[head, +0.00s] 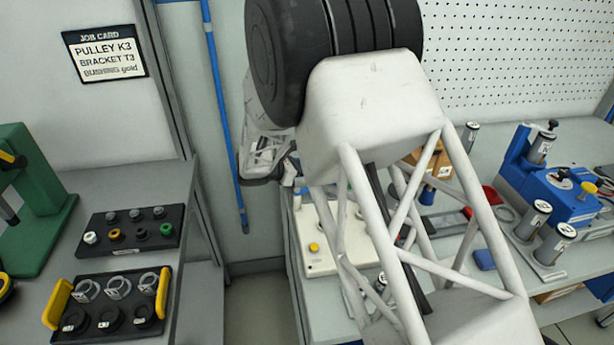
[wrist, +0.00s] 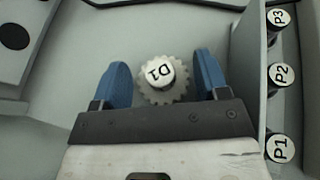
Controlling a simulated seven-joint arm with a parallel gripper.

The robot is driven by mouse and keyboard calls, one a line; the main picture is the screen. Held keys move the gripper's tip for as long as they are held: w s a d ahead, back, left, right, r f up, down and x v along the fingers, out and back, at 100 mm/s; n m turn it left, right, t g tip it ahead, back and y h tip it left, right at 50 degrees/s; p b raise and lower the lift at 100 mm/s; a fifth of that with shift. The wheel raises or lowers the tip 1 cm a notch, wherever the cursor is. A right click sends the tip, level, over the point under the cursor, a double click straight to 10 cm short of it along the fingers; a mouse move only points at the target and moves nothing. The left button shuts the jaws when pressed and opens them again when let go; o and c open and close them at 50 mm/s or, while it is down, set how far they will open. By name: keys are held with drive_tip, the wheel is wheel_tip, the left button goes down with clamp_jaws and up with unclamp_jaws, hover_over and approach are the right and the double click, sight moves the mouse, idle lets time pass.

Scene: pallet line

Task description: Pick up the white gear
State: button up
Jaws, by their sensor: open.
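In the wrist view, a pale grey-white gear (wrist: 163,92) with a toothed rim stands on a light grey surface. Its round white top reads D1. My gripper (wrist: 163,66) has two blue fingers, spread apart with one on each side of the gear. Small gaps show between the gear and both fingers, so it is not gripped. I cannot tell how high the fingertips are above the surface. In the head view my arm covers the middle of the bench, and I cannot make out the gear there.
Cylinders marked P1 (wrist: 281,147), P2 (wrist: 281,76) and P3 (wrist: 278,18) stand in a row right of the gripper. In the head view, a white box with a yellow button (head: 313,247) and a blue fixture (head: 560,190) occupy the bench. A black tray (head: 93,252) sits on the left bench.

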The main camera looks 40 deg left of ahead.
idle(0.4)
drive_tip(key=c, duration=0.7)
wheel_tip(320, 180, up, 10)
idle(0.5)
